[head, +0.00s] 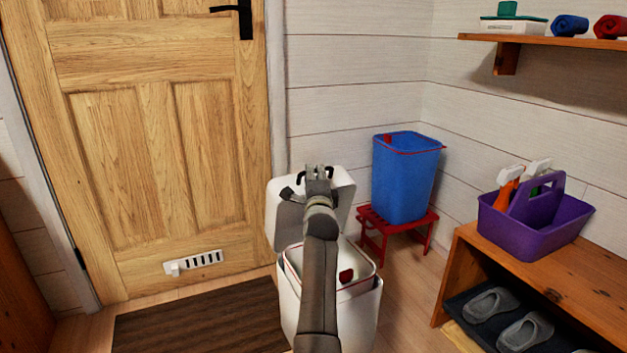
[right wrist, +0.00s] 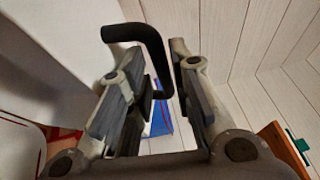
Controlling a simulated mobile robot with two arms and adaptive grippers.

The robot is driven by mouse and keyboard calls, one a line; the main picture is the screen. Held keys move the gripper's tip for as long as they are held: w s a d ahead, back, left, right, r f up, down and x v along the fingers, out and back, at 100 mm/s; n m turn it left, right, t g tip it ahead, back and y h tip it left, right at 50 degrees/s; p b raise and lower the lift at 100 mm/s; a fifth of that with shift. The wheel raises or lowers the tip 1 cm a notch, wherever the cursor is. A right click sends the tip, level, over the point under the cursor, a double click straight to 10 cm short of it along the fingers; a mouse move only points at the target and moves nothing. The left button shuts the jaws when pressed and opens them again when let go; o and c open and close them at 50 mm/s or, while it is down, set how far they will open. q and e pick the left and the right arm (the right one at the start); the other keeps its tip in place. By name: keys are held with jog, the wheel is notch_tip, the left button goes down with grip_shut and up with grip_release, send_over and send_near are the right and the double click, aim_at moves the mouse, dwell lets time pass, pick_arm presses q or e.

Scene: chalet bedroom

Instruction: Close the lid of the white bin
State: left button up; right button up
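The white bin (head: 362,318) stands on the floor beside the door mat, open at the top, with a red-edged inner rim and a small dark red thing inside. Its white lid (head: 343,198) is raised upright at the back. My right gripper (head: 317,173) is in front of the lid, and my right arm hides part of lid and bin. In the right wrist view a black bent handle (right wrist: 134,33) runs between the fingers of the gripper (right wrist: 152,65). The fingers are apart, with visible gaps around the handle. My left gripper is not in view.
A blue bucket (head: 402,180) stands on a red stool (head: 373,226) right of the bin. A wooden bench (head: 468,262) with a purple caddy (head: 535,240) and shoes is farther right. A wooden door (head: 150,130) is behind; a dark mat (head: 200,318) lies left.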

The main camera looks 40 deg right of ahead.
jog(key=shift+b+x, duration=0.35)
jog(key=shift+x, duration=0.85)
grip_shut()
